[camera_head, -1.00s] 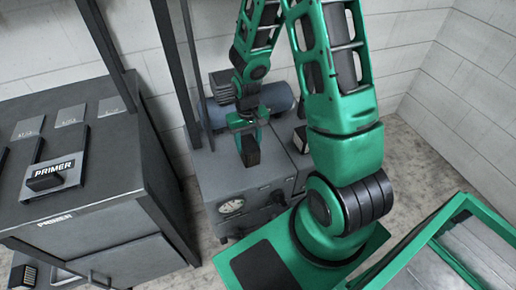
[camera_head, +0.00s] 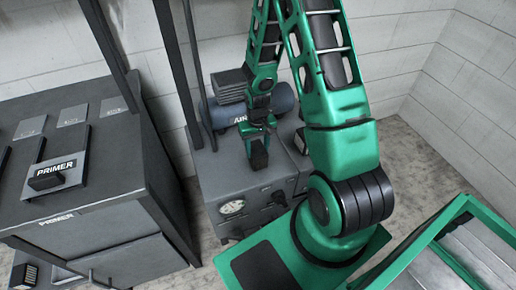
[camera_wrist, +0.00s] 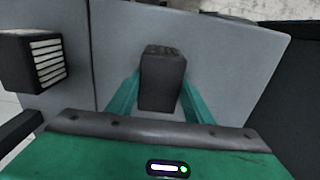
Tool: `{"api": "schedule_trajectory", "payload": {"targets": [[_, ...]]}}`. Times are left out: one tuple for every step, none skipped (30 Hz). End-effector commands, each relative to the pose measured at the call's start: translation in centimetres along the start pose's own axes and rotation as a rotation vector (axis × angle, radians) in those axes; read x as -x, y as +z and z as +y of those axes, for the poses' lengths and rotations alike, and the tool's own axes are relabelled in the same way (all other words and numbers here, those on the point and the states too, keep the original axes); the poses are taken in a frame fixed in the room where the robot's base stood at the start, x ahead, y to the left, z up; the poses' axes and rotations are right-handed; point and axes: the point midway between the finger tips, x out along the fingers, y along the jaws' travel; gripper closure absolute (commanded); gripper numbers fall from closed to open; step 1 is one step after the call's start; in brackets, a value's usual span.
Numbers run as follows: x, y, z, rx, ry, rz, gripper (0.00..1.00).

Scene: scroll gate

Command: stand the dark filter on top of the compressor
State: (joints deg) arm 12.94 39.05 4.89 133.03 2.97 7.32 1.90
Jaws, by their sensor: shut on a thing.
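The dark filter (camera_head: 258,156) is a small dark block held in my gripper (camera_head: 260,134). In the wrist view the dark filter (camera_wrist: 162,80) is between the two green fingers of my gripper (camera_wrist: 160,100), which are shut on it. The compressor (camera_head: 225,172) is a grey box with a round gauge on its front and a rounded tank behind. The filter is over the compressor's flat grey top (camera_wrist: 220,75). I cannot tell whether its underside touches that top.
A second block with pale ribs (camera_wrist: 36,60) is left in the wrist view; it shows at the compressor's right in the head view (camera_head: 300,140). A dark cabinet (camera_head: 100,165) labelled PRIMER stands left. Dark posts (camera_head: 180,70) rise beside the compressor. A green-framed bin (camera_head: 440,240) is front right.

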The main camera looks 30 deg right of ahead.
Motion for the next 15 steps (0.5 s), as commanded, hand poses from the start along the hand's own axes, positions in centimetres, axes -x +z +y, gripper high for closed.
{"api": "schedule_trajectory", "payload": {"targets": [[0.0, 0.0, 0.0, 0.0, 0.0, 0.0, 0.79], [-0.03, 0.0, 0.0, 0.0, 0.0, 0.0, 0.79], [-0.12, 0.01, 0.0, 0.0, 0.0, 0.0, 0.79], [-0.2, 0.02, 0.0, 0.0, 0.0, -0.001, 0.79], [-0.25, 0.02, 0.01, 0.0, 0.0, -0.001, 0.51], [-0.21, 0.01, 0.01, 0.0, 0.0, 0.0, 0.42], [-0.21, 0.01, 0.01, 0.0, 0.0, 0.0, 0.35], [-0.21, 0.01, 0.01, 0.0, 0.0, 0.0, 0.35], [-0.2, 0.01, 0.01, 0.0, 0.0, 0.0, 0.35], [-0.2, 0.01, 0.01, 0.0, 0.0, 0.0, 0.35], [-0.2, 0.01, 0.02, 0.0, 0.0, 0.0, 0.35], [-0.19, 0.01, 0.01, 0.0, 0.0, 0.0, 0.35], [-0.19, 0.01, 0.01, 0.0, 0.0, 0.0, 0.35], [-0.19, 0.01, 0.02, 0.0, 0.0, 0.0, 0.35], [-0.18, 0.01, 0.02, 0.0, 0.0, 0.0, 0.35]]}}
